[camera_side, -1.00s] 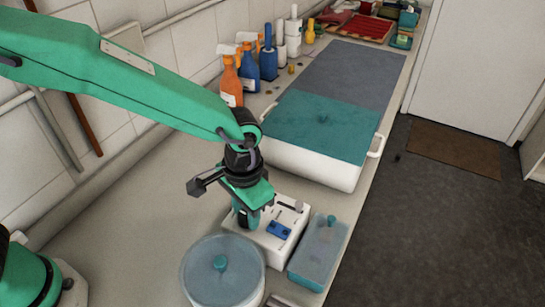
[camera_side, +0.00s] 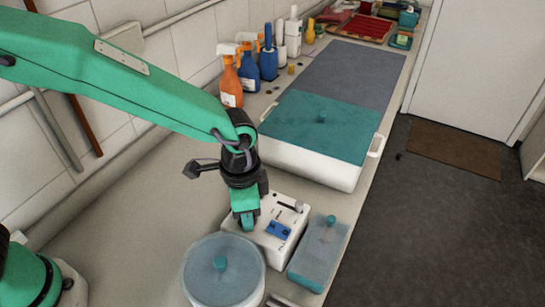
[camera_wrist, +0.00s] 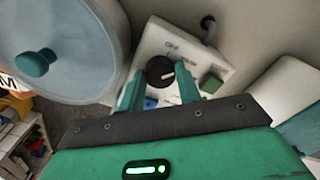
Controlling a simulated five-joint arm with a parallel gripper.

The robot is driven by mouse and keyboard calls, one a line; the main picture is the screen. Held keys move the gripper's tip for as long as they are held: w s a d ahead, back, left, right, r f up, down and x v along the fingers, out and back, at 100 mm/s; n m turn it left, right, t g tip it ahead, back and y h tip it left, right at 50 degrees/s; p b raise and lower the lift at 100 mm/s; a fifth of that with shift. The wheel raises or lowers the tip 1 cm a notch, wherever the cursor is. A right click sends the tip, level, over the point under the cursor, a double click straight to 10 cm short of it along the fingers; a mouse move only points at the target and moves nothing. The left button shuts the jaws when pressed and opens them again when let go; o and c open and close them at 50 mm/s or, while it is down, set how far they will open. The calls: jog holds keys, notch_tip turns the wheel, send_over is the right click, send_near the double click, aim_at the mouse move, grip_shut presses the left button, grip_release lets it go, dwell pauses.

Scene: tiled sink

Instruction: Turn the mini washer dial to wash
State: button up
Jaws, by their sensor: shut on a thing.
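The mini washer (camera_side: 268,243) is a small white control box on the counter in the side view, and its panel also shows in the wrist view (camera_wrist: 150,48). Its dial (camera_wrist: 160,71) is round and black with a pale pointer line, which points right and slightly up in the wrist view. Small lettering lies around the dial, too blurred to read surely. My gripper (camera_side: 246,224) comes down on the box from above. In the wrist view its green fingers (camera_wrist: 161,86) stand on either side of the dial, shut on it. In the side view the gripper hides the dial.
A blue switch (camera_side: 279,230) and a green button (camera_wrist: 211,83) sit on the panel. A large white basin (camera_side: 310,166) and spray bottles (camera_side: 229,82) stand behind.

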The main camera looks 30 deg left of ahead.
jog(key=shift+s+d, duration=0.1)
jog(key=shift+d, duration=0.1)
jog(key=o, duration=1)
jog(key=shift+a, duration=0.1)
jog(key=shift+c, duration=0.2)
jog(key=shift+r, duration=0.1)
jog(key=shift+r, duration=3.85)
